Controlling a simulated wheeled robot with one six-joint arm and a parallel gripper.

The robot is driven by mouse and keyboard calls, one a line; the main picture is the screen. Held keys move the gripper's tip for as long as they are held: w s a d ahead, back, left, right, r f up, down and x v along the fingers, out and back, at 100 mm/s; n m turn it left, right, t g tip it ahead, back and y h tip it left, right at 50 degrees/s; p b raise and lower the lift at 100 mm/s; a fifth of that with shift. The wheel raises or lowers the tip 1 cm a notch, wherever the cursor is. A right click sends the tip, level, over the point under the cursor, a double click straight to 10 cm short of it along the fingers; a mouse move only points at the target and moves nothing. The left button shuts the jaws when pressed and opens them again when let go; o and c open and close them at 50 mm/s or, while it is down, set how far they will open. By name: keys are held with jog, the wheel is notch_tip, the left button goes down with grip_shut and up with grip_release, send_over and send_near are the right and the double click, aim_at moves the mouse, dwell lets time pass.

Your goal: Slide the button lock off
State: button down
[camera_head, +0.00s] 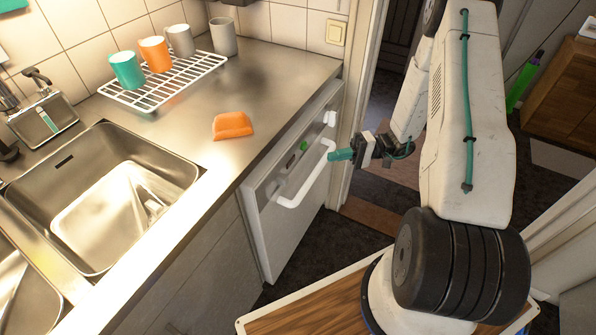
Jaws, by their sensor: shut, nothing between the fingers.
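My gripper (341,155) is shut and empty, with its teal fingers together and pointing left toward the white appliance front (291,222). The fingertips appear close to the right end of the white bar handle (303,185); I cannot tell whether they touch it. Above the handle, the control strip carries a small green part (304,145), a dark slot or display and a white knob (330,118) at its far end. I cannot tell which of these small parts is the button lock, or its position.
The steel counter (235,90) runs above the appliance, with an orange sponge-like block (232,125), a wire rack (150,94) of cups and a sink (95,195). A door frame (358,100) stands just behind my gripper. Dark floor is open below the appliance.

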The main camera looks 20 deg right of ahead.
aim_at(283, 180)
jog(key=a, duration=0.3)
jog(key=w+a, duration=0.1)
jog(key=a, duration=0.6)
jog(key=shift+w, duration=0.25)
jog(key=s+a, duration=0.2)
jog(key=a, duration=0.1)
jog(key=shift+s+a, duration=0.1)
jog(key=shift+s, duration=0.05)
